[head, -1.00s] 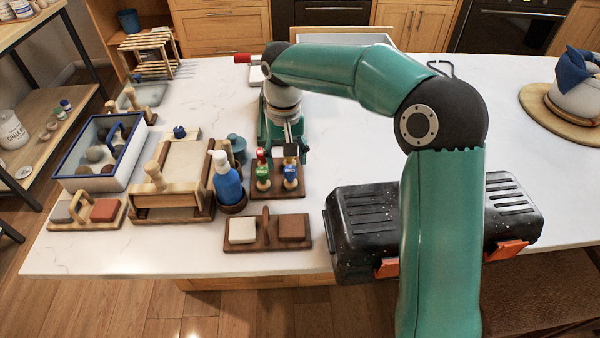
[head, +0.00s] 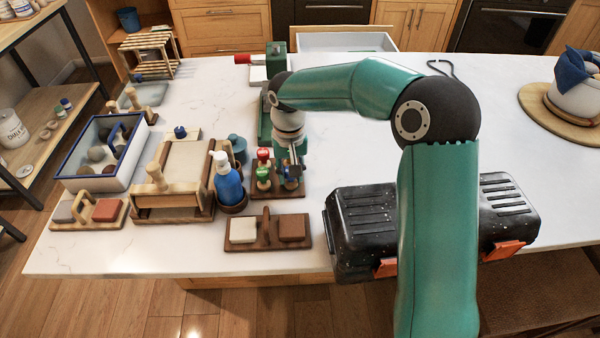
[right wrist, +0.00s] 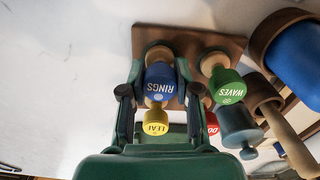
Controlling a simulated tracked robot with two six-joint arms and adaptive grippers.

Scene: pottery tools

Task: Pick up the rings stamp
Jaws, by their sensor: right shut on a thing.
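The rings stamp (right wrist: 160,84) has a blue head lettered RINGS and stands in the wooden stamp rack (right wrist: 190,40). My right gripper (right wrist: 160,72) is shut on it, one finger on each side, in the right wrist view. In the head view the right gripper (head: 291,160) is over the right side of the rack (head: 289,191) and partly hides the stamp. Beside it are a green waves stamp (right wrist: 226,87), a yellow leaf stamp (right wrist: 155,121) and a red stamp (right wrist: 212,123), partly hidden. My left gripper is not in view.
A blue pump bottle (head: 228,182) stands just left of the rack. A wooden holder with two blocks (head: 267,243) lies in front, and a black toolbox (head: 352,235) is to the right. Clear table (head: 350,130) lies behind the toolbox.

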